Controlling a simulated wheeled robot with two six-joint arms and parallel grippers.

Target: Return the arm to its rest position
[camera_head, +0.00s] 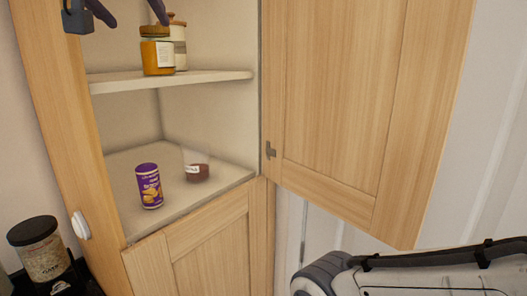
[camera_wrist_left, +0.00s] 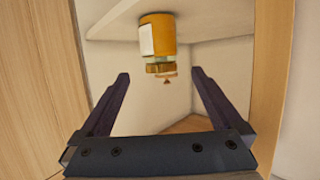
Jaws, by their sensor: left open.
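My left gripper (camera_head: 132,14) is at the top left of the head view, at the open corner cabinet, partly cut off by the frame edge. Its two dark fingers are spread apart with nothing between them. The left wrist view also shows the open fingers (camera_wrist_left: 159,74). An orange jar (camera_head: 158,57) with a pale label stands on the upper shelf (camera_head: 175,79). In the left wrist view the orange jar (camera_wrist_left: 158,36) appears upside down beyond the fingertips, apart from them. My right gripper is not in view.
The wooden cabinet door (camera_head: 350,90) stands open at the right. Behind the orange jar is a paler jar (camera_head: 179,45). A purple can (camera_head: 149,186) and a small brown jar (camera_head: 197,172) are on the lower shelf. A dark-lidded jar (camera_head: 42,250) stands at the lower left.

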